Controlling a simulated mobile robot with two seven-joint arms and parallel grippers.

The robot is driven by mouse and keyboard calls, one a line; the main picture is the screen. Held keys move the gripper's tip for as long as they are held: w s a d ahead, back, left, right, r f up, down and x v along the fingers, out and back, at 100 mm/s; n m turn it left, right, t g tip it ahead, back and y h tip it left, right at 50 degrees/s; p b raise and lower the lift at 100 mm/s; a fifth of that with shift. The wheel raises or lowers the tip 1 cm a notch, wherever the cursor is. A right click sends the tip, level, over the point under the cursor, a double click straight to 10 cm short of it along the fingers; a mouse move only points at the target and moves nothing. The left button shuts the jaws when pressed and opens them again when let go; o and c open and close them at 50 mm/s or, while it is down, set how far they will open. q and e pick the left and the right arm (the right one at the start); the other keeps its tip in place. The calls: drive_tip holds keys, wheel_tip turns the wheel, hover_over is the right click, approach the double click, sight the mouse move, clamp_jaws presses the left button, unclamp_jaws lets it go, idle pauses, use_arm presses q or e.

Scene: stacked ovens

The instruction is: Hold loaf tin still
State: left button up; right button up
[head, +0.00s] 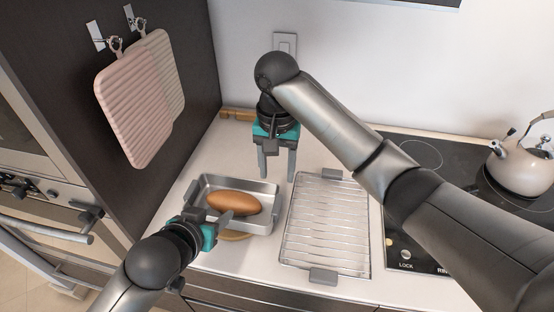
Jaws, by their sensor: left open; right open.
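The loaf tin (262,190) is a silver metal pan on the white counter, left of the wire rack. A brown loaf (232,202) lies inside it. My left gripper (226,219) is at the tin's near left side, with its fingers reaching over the near wall beside the loaf. I cannot tell whether they touch the tin. My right gripper (277,172) points down above the counter, behind the tin's far right corner. Its two fingers are apart with nothing between them.
A wire cooling rack (328,225) with grey end handles lies right of the tin. A black cooktop (415,150) with a kettle (524,165) is further right. A round wooden piece (236,236) shows beneath the tin's near edge.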

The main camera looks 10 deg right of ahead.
sight(277, 203)
wheel_tip(277, 203, down, 13)
drive_tip(key=shift+r, duration=0.2)
idle(0.3)
clamp_jaws()
idle(0.4)
idle(1.0)
